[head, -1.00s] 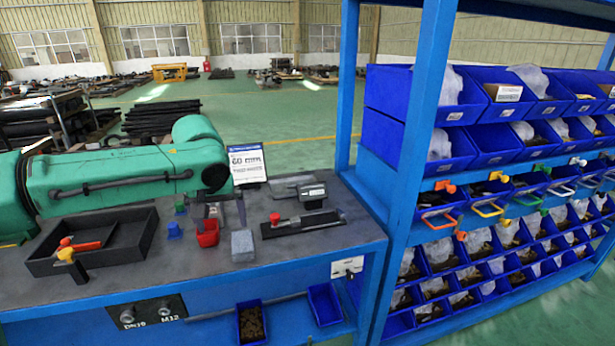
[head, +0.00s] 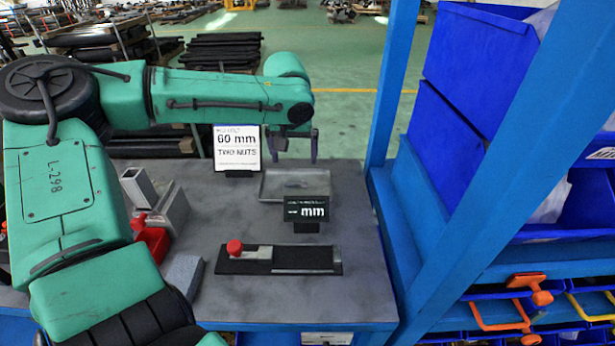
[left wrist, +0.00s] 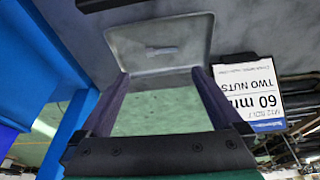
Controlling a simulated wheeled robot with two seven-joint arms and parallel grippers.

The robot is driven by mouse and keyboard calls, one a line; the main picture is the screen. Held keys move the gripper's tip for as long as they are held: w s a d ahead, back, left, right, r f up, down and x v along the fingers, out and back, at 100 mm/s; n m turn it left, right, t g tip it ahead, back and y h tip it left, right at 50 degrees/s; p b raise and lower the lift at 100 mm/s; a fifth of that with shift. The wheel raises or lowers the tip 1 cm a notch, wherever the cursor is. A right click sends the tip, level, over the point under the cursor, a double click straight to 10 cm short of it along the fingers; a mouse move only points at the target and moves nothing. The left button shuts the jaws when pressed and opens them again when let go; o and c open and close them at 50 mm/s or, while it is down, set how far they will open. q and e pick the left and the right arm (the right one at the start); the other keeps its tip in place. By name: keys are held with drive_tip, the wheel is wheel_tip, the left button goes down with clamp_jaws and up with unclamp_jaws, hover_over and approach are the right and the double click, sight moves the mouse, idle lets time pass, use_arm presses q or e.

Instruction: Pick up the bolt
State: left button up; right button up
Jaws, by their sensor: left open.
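A small grey bolt (head: 297,183) lies in a shallow grey metal tray (head: 322,192) at the back of the workbench. In the left wrist view the bolt (left wrist: 161,51) shows as a small pale piece on the tray floor (left wrist: 195,30). My left gripper (head: 294,150) is open and empty, just behind and above the tray, with its fingers pointing down. In the left wrist view the bolt appears beyond the gap between the two fingertips (left wrist: 161,76). The bolt is apart from both fingers. My right gripper is not in view.
A white sign reading 60 mm, two nuts (head: 237,147) stands left of the tray. A dark mm display (head: 307,209) stands in front, with a black gauge plate (head: 320,259) nearer.

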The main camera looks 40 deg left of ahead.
sight(296, 183)
use_arm(q)
drive_tip(key=x, duration=0.5)
drive_tip(key=p+x, duration=0.1)
drive_tip(key=x, duration=0.5)
drive_tip(key=shift+a+p, duration=0.2)
drive_tip(key=shift+p, duration=0.1)
drive_tip(key=shift+f, duration=0.1)
drive_tip(key=shift+c, duration=0.6)
drive_tip(key=c, duration=1.1)
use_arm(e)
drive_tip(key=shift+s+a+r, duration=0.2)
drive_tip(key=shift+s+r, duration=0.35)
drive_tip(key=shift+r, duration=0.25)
